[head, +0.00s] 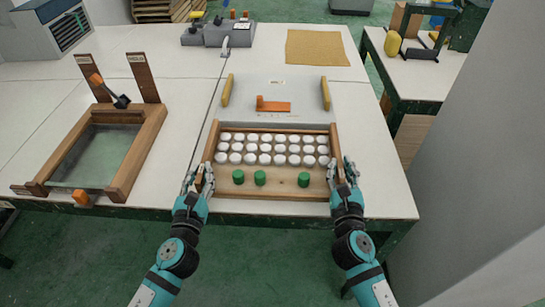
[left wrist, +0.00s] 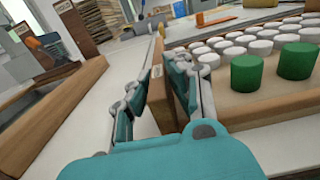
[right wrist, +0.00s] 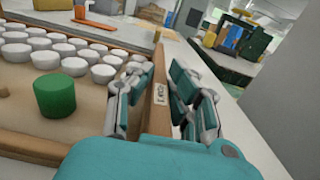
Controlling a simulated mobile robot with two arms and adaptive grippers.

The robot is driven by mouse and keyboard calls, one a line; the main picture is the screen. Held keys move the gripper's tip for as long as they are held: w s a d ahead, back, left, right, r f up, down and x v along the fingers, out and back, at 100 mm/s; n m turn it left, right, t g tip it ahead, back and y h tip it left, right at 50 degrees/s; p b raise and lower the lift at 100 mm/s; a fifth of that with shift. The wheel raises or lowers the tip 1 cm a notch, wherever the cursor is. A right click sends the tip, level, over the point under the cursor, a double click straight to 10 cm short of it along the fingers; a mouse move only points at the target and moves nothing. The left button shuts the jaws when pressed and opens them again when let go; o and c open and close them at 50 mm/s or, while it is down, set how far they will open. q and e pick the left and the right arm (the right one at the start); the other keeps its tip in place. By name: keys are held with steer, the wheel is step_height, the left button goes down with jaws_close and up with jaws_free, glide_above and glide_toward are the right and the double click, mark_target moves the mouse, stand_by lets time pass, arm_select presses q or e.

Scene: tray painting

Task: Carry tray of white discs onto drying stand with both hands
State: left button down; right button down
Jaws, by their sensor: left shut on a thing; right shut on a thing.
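A wooden tray (head: 270,196) lies level at the front of the white table, with rows of white discs (head: 265,148) and three green cylinders (head: 260,178) in it. My left gripper (head: 203,176) is shut on the tray's left wall (left wrist: 158,90), one finger on each side. My right gripper (head: 343,174) is shut on the right wall (right wrist: 158,95) in the same way. I cannot tell whether the tray touches the table. No stand is clearly identifiable; a grey panel with two yellow bars (head: 227,90) and an orange piece (head: 272,105) is directly behind the tray.
A wooden frame with a glassy panel (head: 100,155) and two upright posts stands left of the tray. Grey devices (head: 228,33) and a tan mat (head: 317,48) lie at the back. A side table (head: 410,78) and a grey wall (head: 460,150) are at the right.

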arm_select(q)
steer(key=shift+r, duration=0.15)
arm_select(e)
steer(key=shift+r, duration=0.15)
